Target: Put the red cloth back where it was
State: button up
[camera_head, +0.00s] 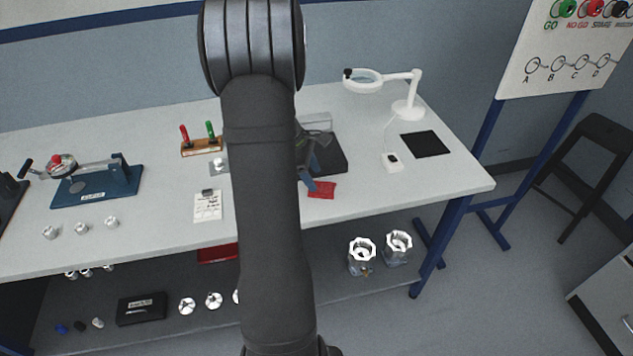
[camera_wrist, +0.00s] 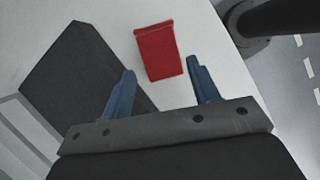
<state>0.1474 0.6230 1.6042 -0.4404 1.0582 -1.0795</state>
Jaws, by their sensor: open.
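My gripper (camera_wrist: 163,80) is open and empty, with two blue fingers spread. In the head view my gripper (camera_head: 314,178) is partly hidden behind my arm, with a blue finger close to the cloth's left side.
A paper card (camera_head: 207,206) lies to the left. The bench right of the cloth is clear.

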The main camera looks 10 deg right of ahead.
aim_at(320, 186)
jog(key=v, duration=0.8)
jog(key=shift+a, duration=0.1)
jog(key=x, duration=1.1)
jog(key=shift+s+f, duration=0.1)
jog(key=shift+f, duration=0.1)
jog(key=shift+d, duration=0.3)
jog(key=shift+r, duration=1.75)
jog(key=shift+f, duration=0.15)
